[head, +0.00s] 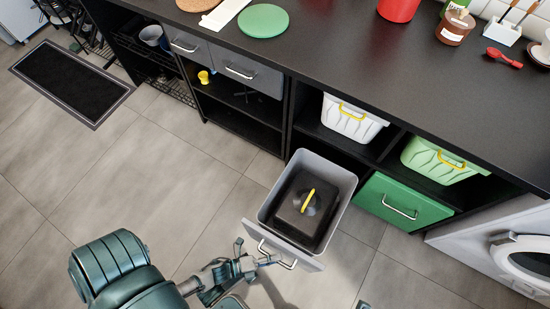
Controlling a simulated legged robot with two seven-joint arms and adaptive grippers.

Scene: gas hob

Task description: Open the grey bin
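The grey bin (344,187) is a pull-out drawer below the black counter, and it stands out from the cabinet over the floor. Its top is open. Inside is a black container with a dark lid (289,214) and a yellow handle (307,201). The grey front panel (309,262) carries a silver bar handle (287,264). My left gripper (259,259) is at the left end of this bar, with its fingers close to it. Whether they close on the bar is unclear. My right gripper cannot be made out.
A green drawer (385,207) is shut to the right of the bin. White (345,125) and green (430,162) tubs sit on shelves above. A washing machine (510,250) stands at the right.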

